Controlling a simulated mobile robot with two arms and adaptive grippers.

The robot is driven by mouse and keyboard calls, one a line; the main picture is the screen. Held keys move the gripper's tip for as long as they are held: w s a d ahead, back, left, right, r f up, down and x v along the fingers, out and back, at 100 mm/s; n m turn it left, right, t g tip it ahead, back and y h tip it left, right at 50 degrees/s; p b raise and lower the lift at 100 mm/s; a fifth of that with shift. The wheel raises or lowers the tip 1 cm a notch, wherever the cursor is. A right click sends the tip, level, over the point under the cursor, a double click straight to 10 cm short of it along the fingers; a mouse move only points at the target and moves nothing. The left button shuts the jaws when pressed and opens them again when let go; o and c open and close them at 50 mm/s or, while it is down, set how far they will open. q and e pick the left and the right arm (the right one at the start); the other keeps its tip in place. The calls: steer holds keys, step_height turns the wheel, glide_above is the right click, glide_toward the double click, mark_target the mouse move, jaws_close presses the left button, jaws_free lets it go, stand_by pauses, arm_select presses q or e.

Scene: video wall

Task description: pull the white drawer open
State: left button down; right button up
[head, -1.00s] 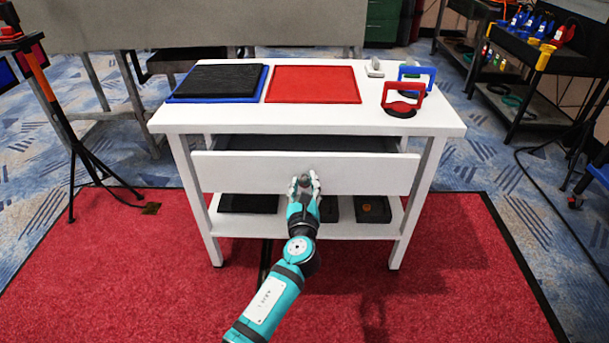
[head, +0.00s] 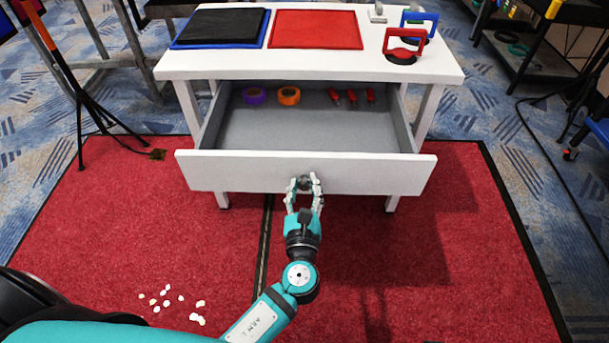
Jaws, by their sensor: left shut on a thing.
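The white drawer (head: 230,172) stands well out from the white table (head: 300,65), and its grey inside shows from above. A dark round knob (head: 304,182) sits at the middle of the drawer front. My left gripper (head: 304,186) is shut on the knob, with a finger on each side of it. Inside the drawer, a purple tape roll (head: 255,96) and an orange tape roll (head: 289,95) lie at the back left. Red small items (head: 352,97) lie at the back right. My right gripper is not in view.
On the table top are a black pad on a blue one (head: 222,27), a red pad (head: 317,29) and suction lifters with red (head: 404,46) and blue handles. A tripod (head: 78,100) stands left. Pale scraps (head: 197,319) lie on the red mat.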

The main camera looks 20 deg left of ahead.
arm_select(q)
steer(key=shift+s, duration=0.15)
steer(key=c, duration=0.9)
jaws_free()
steer(key=shift+c, duration=0.2)
steer(key=shift+s+d+f, duration=0.1)
steer(key=shift+s+d, duration=0.1)
steer(key=shift+s, duration=0.2)
steer(key=v, duration=1.1)
